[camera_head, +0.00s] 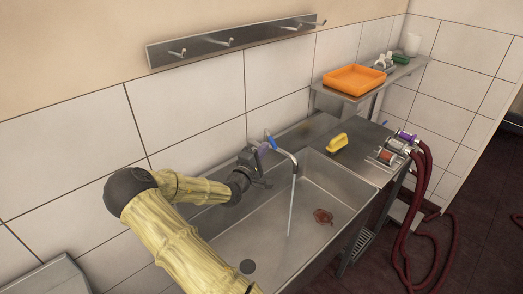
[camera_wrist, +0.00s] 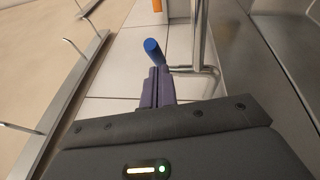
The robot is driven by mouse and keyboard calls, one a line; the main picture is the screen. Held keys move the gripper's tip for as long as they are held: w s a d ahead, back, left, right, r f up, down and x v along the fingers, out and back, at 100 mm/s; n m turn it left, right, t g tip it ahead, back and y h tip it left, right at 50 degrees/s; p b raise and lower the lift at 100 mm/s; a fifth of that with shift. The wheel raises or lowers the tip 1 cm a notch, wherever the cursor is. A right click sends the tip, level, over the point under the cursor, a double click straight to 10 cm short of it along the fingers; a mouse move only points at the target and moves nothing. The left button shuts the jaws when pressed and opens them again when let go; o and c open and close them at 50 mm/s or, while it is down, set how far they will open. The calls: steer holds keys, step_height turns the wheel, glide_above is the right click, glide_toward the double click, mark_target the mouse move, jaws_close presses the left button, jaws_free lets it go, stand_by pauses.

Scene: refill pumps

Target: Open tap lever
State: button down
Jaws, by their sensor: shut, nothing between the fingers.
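The tap (camera_head: 285,151) stands at the back of the steel sink, with a lever that has a blue grip (camera_head: 270,141). A thin pale streak (camera_head: 291,200), which looks like running water, drops from the spout into the basin. My gripper (camera_head: 262,150) is shut and empty, just left of the lever. In the wrist view the purple fingertips (camera_wrist: 158,74) are together, close below the blue lever (camera_wrist: 153,49). Whether they touch it I cannot tell. The metal tap pipe (camera_wrist: 198,40) rises just right of the fingertips.
The sink basin (camera_head: 235,248) holds a reddish-brown patch (camera_head: 323,216). A yellow object (camera_head: 337,142) lies on the right drainboard. An orange tray (camera_head: 354,79) sits on the shelf. Red hoses (camera_head: 422,175) hang at the right. A hook rail (camera_head: 230,42) runs along the wall.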

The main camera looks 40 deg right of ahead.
steer(key=s+d, duration=0.1)
steer(key=s+d+b, duration=0.1)
steer(key=shift+d+f+b, duration=0.15)
steer(key=shift+d+b, duration=0.15)
steer(key=shift+d, duration=0.05)
steer(key=shift+s+d, duration=0.2)
steer(key=shift+d, duration=0.25)
steer(key=shift+a, duration=0.1)
steer(key=s+d+b+v, duration=0.1)
steer(key=s+b+v, duration=0.1)
steer(key=v, duration=1)
steer(key=shift+s+a+b, duration=0.3)
steer(key=shift+s+b, duration=0.1)
steer(key=shift+b, duration=0.2)
steer(key=shift+w+f, duration=0.1)
steer(key=shift+f, duration=0.05)
